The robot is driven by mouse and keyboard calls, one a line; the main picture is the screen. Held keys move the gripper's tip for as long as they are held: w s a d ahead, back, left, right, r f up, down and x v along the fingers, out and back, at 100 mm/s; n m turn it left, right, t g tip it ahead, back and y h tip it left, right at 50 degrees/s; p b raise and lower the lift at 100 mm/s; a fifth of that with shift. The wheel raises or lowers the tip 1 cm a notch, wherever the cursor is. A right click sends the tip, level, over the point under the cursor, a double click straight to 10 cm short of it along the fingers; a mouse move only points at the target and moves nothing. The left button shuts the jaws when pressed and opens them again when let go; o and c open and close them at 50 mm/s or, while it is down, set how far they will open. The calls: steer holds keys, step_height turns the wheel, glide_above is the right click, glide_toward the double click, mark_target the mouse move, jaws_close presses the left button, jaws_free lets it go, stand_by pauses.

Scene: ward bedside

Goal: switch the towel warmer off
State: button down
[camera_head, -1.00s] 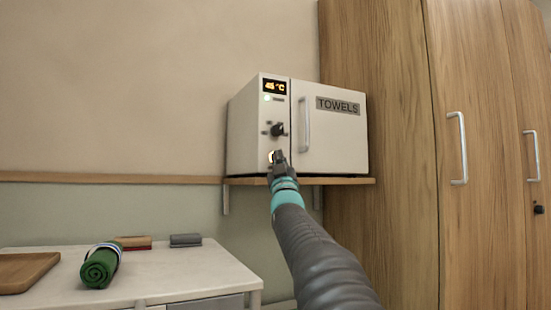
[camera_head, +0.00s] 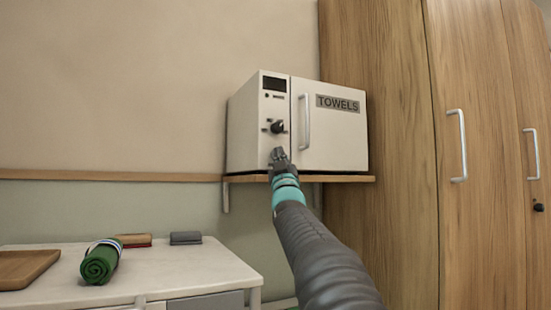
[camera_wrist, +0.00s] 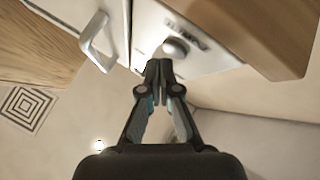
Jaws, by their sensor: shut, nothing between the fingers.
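The white towel warmer (camera_head: 330,140) stands on a wall shelf, its door marked TOWELS and shut. Its display (camera_head: 274,84) at the top left of the front is dark, and the small lamp below it is unlit. A dark knob (camera_head: 278,127) sits midway down the control panel; a rounded knob (camera_wrist: 175,47) also shows in the wrist view. My gripper (camera_head: 278,152) is shut and empty, at the lower part of the panel just below the knob. The gripper (camera_wrist: 159,66) hides the lower panel, so the switch there cannot be seen.
The wooden shelf (camera_head: 350,179) holds the warmer. A tall wooden wardrobe (camera_head: 400,160) stands close on the right. Below left, a white cabinet top (camera_head: 190,262) bears a rolled green towel (camera_head: 100,262), a wooden tray (camera_head: 28,268) and small folded items.

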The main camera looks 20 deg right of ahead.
steer(key=shift+s, duration=0.3)
steer(key=s+b, duration=0.4)
steer(key=s, duration=0.2)
steer(key=shift+d, duration=0.1)
stand_by(0.3)
steer(key=shift+w, duration=0.1)
stand_by(1.5)
